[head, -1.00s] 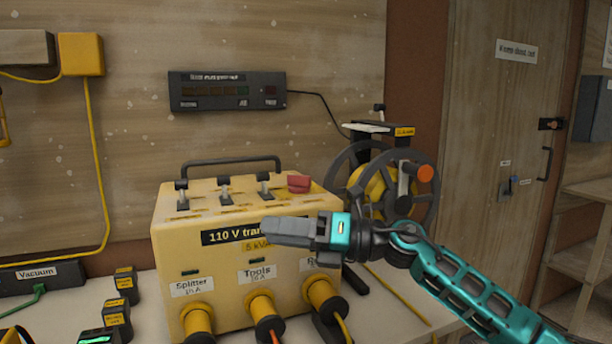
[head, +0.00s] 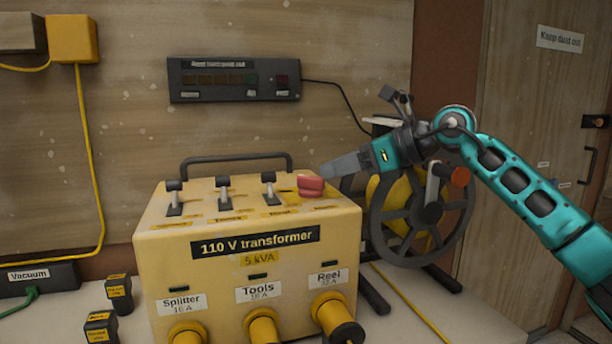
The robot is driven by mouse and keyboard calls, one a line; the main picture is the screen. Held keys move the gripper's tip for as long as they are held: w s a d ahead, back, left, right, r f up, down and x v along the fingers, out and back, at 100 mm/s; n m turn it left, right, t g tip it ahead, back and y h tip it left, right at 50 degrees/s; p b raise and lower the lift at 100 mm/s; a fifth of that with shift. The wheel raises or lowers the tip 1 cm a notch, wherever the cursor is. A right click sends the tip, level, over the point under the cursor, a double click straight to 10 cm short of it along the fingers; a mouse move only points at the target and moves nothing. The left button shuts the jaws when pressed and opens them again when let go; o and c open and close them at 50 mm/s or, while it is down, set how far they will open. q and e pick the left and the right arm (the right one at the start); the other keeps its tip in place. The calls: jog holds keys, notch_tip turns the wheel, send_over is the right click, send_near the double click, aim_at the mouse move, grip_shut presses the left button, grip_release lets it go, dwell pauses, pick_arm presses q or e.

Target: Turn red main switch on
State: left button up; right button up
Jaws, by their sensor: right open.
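The red main switch (head: 310,186) sits at the right end of the top of the yellow 110 V transformer (head: 290,262). My right gripper (head: 328,171) reaches in from the right, and its fingertips are at the red switch's upper right side. I cannot tell whether they touch it. The jaws are open, with one finger largely hiding the other from this side. Three black lever switches (head: 224,192) stand in a row to the left of the red switch. My left gripper is not in view.
A cable reel (head: 425,215) with an orange-red knob stands right behind the transformer, close under my right arm. A black carry handle (head: 236,157) rises at the transformer's back. A dark indicator panel (head: 234,80) hangs on the wall. Plugs fill the front sockets.

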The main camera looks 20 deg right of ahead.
aim_at(307, 176)
jog(key=x, duration=0.7)
jog(key=shift+w+a+f, duration=0.1)
jog(key=shift+w+a, duration=0.1)
jog(key=shift+a, duration=0.05)
jog(key=shift+c, duration=0.2)
grip_shut()
